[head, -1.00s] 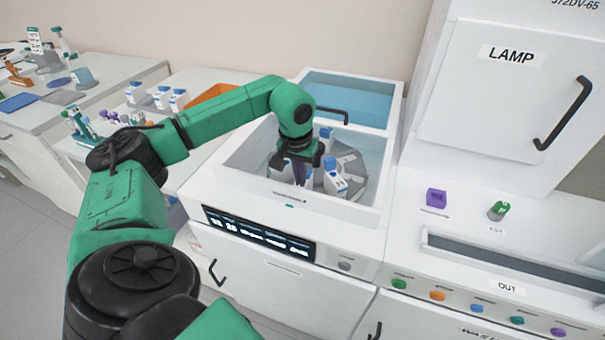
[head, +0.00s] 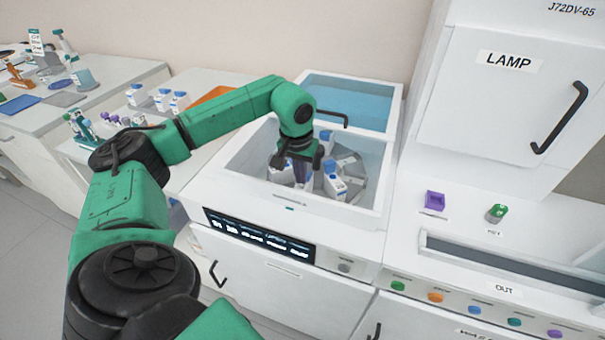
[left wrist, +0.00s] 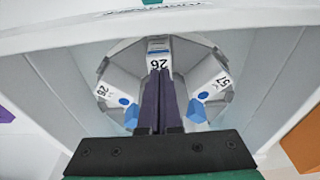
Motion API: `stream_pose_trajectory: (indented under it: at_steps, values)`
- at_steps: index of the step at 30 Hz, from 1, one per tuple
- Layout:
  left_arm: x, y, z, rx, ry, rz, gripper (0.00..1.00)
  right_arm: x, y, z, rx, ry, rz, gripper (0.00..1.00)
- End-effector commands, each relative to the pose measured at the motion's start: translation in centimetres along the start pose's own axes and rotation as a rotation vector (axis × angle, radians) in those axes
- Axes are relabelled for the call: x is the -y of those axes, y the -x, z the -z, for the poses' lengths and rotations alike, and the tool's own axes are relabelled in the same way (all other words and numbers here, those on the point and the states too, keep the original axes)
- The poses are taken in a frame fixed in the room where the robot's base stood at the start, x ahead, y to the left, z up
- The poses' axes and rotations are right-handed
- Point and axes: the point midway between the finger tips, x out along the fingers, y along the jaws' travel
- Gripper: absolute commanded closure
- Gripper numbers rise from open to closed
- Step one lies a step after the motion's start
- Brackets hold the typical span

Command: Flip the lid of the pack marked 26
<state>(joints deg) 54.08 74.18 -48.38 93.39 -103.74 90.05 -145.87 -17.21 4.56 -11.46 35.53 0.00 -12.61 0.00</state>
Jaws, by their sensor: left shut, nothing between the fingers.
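The pack marked 26 (left wrist: 158,50) is a white pack in the open machine's well, at the top middle of the left wrist view, its label upside down. My left gripper (left wrist: 158,76) is shut and empty, its dark purple fingers reaching over the near part of that pack. The fingers hide its lid; I cannot tell whether they touch it. In the head view the left gripper (head: 300,184) points down into the well among white packs with blue lids.
A pack marked 57 (left wrist: 219,84) sits to the right, and another pack (left wrist: 105,91), its number hard to read, to the left. The well's white walls (head: 250,150) enclose the gripper. A blue lidded section (head: 350,100) with a black handle lies behind.

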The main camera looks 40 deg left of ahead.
Motion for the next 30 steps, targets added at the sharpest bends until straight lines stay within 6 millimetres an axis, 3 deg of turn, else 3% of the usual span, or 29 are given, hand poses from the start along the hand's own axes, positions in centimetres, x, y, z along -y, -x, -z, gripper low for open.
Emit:
stream_pose_trajectory:
  at_steps: [30]
  values:
    - [0.01,0.28,0.88,0.000,0.001,-0.001,1.00,-0.04,0.85,0.08,0.000,0.000,0.000,0.50]
